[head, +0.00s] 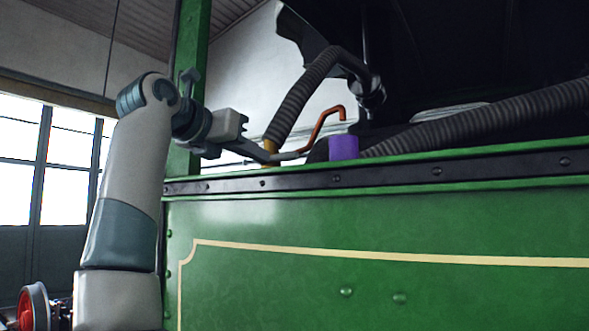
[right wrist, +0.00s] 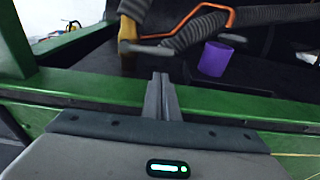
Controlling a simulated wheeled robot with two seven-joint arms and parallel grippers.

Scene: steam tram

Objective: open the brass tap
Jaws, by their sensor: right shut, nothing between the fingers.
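The brass tap (head: 270,146) shows as a small yellow body just behind the green side wall's top edge; it also shows in the right wrist view (right wrist: 128,32). A grey lever-like bar (right wrist: 155,48) reaches right from it. A copper pipe (head: 322,122) rises beside it and bends over above a purple cup (head: 344,148). My right gripper (head: 266,156) is shut and empty, close to the tap at the wall's edge. In the right wrist view its fingers (right wrist: 161,76) point at the bar, with a small gap seeming to show. Whether they touch is unclear. My left gripper is not in view.
The green wall (head: 380,230) with its dark riveted rail fills the lower right. Ribbed grey hoses (head: 480,118) run behind it, one coming down close to the tap. A green post (head: 190,70) stands left of the tap. The space above the rail is partly open.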

